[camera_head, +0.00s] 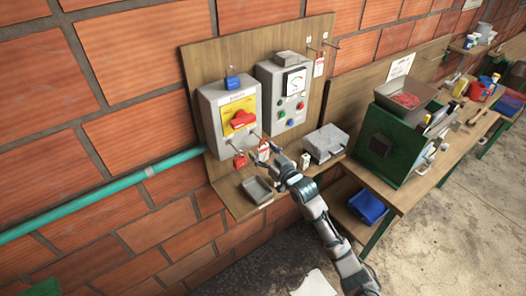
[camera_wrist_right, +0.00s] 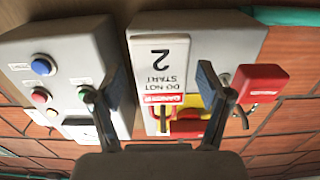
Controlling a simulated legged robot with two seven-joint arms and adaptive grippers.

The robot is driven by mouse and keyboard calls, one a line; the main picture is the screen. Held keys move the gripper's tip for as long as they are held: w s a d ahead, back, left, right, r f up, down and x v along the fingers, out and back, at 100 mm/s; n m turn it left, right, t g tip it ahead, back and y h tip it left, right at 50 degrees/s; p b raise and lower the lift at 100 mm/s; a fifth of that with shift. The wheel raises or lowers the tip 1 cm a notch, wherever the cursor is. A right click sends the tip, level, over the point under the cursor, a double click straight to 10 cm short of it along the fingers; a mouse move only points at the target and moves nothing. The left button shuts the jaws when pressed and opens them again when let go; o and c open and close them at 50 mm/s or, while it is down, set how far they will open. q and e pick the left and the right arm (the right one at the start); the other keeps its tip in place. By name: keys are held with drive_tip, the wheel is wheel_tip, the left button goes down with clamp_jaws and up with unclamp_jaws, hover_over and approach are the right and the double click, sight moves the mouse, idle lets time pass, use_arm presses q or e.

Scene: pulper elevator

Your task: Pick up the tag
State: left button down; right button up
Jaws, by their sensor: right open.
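A white tag (camera_wrist_right: 158,62) with a red band, marked "2" and "DO NOT START", hangs upside down in the right wrist view. It also shows small beside my right gripper (camera_head: 260,152) in the head view, in front of the lower part of the grey switch box (camera_head: 210,112). My right gripper (camera_wrist_right: 163,82) is open, with one dark fingertip on each side of the tag. I cannot tell whether either finger touches it. My left gripper is not in view.
A red padlock (camera_wrist_right: 258,82) hangs close beside one finger. The box has a red rotary switch (camera_head: 241,118) and a blue padlock (camera_head: 232,80). A grey button panel (camera_head: 287,117), a small tray (camera_head: 257,190) and a metal box (camera_head: 325,143) are near. Another tag (camera_head: 319,66) hangs higher.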

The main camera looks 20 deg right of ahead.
drive_tip(key=c, duration=1.1)
drive_tip(key=shift+r, duration=0.1)
drive_tip(key=shift+r, duration=0.25)
drive_tip(key=b+v, duration=0.4)
drive_tip(key=v, duration=1.4)
drive_tip(key=a+f+m+h, duration=0.1)
drive_tip(key=f+h, duration=0.1)
drive_tip(key=f, duration=0.3)
drive_tip(key=s+a+f+m+h, duration=0.1)
drive_tip(key=a+f+h, duration=0.1)
drive_tip(key=f, duration=0.4)
drive_tip(key=s+a+f+m+t+h, duration=0.1)
drive_tip(key=a+f+m+h, duration=0.1)
drive_tip(key=f, duration=0.4)
drive_tip(key=shift+s+a+f, duration=0.15)
drive_tip(key=shift+a+f, duration=0.05)
drive_tip(key=shift+a, duration=0.05)
